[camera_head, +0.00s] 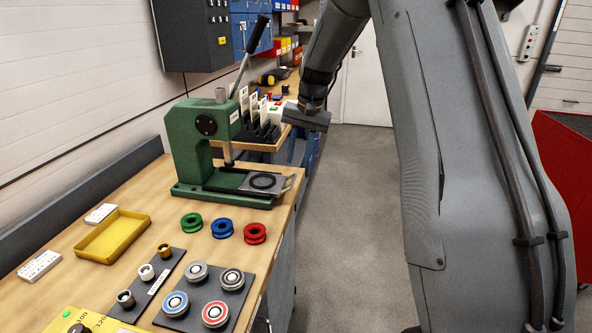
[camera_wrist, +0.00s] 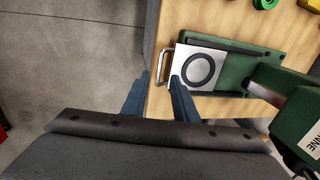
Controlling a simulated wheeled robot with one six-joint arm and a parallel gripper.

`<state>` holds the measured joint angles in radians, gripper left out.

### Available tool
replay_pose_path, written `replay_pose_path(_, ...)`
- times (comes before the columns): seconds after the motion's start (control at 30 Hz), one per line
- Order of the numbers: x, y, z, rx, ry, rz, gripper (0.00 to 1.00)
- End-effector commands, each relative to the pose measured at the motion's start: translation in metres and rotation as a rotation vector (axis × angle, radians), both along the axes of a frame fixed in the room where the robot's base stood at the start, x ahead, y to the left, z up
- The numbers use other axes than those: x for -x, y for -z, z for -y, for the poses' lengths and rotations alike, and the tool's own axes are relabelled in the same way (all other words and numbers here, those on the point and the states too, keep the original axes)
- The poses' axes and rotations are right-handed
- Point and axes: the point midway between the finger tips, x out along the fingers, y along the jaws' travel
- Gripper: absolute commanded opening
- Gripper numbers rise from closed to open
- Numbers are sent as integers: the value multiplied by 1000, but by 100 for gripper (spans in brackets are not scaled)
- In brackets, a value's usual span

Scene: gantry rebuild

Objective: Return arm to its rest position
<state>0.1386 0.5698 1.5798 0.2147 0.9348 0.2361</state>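My gripper (camera_head: 306,117) hangs at the end of my arm, past the right edge of the workbench, near the green press (camera_head: 200,145). Beyond the fingertips is the looped handle (camera_wrist: 165,64) of the press's sliding plate (camera_wrist: 179,66), which carries a black ring (camera_wrist: 198,70). The right finger overlaps the plate's edge in the picture; I cannot tell whether it touches. In the head view the plate's handle (camera_head: 290,184) reaches the bench edge.
Green (camera_head: 191,221), blue (camera_head: 222,228) and red (camera_head: 255,233) rings lie on the bench (camera_head: 178,206). A yellow tray (camera_head: 113,236) and dark plates with bearings (camera_head: 206,297) are nearer. The grey floor (camera_head: 345,200) beside the bench is clear. A red cabinet (camera_head: 565,165) stands right.

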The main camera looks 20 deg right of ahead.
Motion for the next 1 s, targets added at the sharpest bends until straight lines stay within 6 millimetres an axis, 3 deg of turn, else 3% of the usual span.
replay_pose_path(0.2,1,-13,2,0,0,0,26)
replay_pose_path(0.67,5,-13,1,2,-4,0,26)
replay_pose_path(0.77,23,-9,-4,20,-30,3,26)
replay_pose_path(0.83,46,-4,-11,40,-67,6,26)
replay_pose_path(1.0,125,16,-28,105,-191,26,26)
